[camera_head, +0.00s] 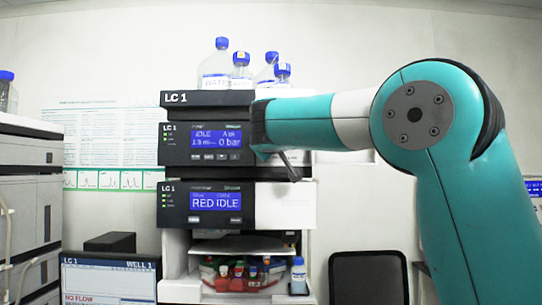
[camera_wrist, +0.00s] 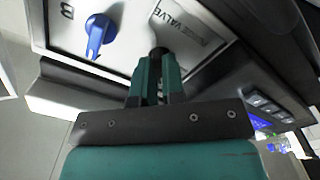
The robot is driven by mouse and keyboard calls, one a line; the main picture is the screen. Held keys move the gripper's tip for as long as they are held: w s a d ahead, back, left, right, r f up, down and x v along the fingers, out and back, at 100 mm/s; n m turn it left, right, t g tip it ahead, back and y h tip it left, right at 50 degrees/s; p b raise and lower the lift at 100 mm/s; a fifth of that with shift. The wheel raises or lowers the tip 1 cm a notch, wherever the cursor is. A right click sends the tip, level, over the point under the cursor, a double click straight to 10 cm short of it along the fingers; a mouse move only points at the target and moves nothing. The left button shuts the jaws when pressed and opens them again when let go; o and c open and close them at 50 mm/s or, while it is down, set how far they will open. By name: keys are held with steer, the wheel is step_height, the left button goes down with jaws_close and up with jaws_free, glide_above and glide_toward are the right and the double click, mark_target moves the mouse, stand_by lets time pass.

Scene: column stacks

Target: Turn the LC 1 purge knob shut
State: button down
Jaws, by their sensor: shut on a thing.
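The LC 1 stack stands at centre in the head view; its upper module (camera_head: 185,144) has a blue display reading IDLE and 0 bar. My gripper (camera_head: 292,170) is at the right side of that module's front, partly hidden by my arm. In the wrist view my gripper (camera_wrist: 158,70) reaches to a light panel with the printed word VALVE. Its fingers are shut on a small dark knob (camera_wrist: 159,51) beside that word. The knob is mostly hidden by the fingers, so its turn angle cannot be told.
A blue knob (camera_wrist: 98,36) sits close left of my fingers, by a letter B. Bottles (camera_head: 216,65) stand on top of the stack. A second module (camera_head: 177,204) reads RED IDLE below. A tray with small bottles (camera_head: 240,274) is at the bottom.

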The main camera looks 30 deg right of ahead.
steer(key=m+b, duration=0.1)
steer(key=m, duration=0.1)
steer(key=m+b, duration=0.2)
steer(key=shift+f+m, duration=0.2)
steer(key=shift+m, duration=0.1)
steer(key=shift+r+m+b, duration=0.15)
steer(key=shift+m+b, duration=1.1)
steer(key=shift+m, duration=0.65)
steer(key=c, duration=1.2)
jaws_free()
steer(key=b+v, duration=0.5)
steer(key=v, duration=1.2)
steer(key=shift+s+a, duration=0.2)
